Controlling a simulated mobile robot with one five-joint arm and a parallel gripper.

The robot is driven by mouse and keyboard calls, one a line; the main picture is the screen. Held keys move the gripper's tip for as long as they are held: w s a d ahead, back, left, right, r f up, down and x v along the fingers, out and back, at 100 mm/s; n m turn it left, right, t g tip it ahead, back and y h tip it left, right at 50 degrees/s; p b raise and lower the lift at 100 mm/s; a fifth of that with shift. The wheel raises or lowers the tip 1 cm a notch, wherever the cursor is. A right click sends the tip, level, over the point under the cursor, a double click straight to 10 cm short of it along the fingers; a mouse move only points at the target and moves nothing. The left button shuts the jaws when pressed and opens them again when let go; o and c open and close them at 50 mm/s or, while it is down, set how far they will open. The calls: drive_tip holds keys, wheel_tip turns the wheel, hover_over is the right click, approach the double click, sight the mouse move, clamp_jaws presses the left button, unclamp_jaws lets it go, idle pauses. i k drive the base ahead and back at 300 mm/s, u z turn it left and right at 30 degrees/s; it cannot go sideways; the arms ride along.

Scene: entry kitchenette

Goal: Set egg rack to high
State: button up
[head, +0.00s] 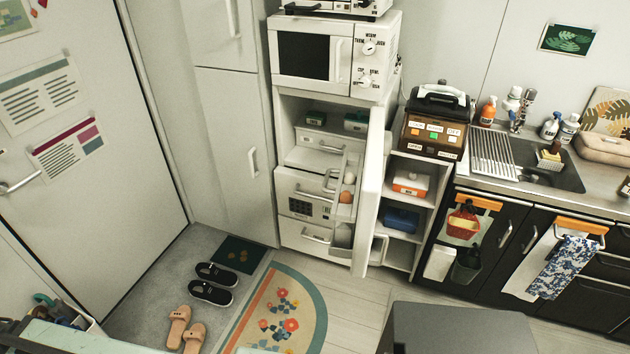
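The small fridge (281,160) under the microwave stands with its door (371,185) swung open toward me. The egg rack (344,207) is on the inner side of that door, about midway up. A pale egg (349,178) and a brown egg (346,197) show at it. The door is seen nearly edge-on, so the rack's mounts are too small to make out. Inside the fridge are drawers with handles and dark boxes on an upper shelf. My gripper is not in view.
The microwave (305,56) sits above the fridge. A shelf unit (397,256) and dark kitchen cabinets (482,236) are to the right. A floral mat (283,316), slippers (180,327) and black shoes (211,284) lie on the floor. A grey block (460,325) fills the bottom right foreground.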

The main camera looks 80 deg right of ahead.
sight(352, 163)
drive_tip(key=z, duration=0.05)
drive_tip(key=k, duration=1)
drive_tip(key=z, duration=0.55)
drive_tip(key=i, duration=1)
drive_tip(key=u, duration=0.1)
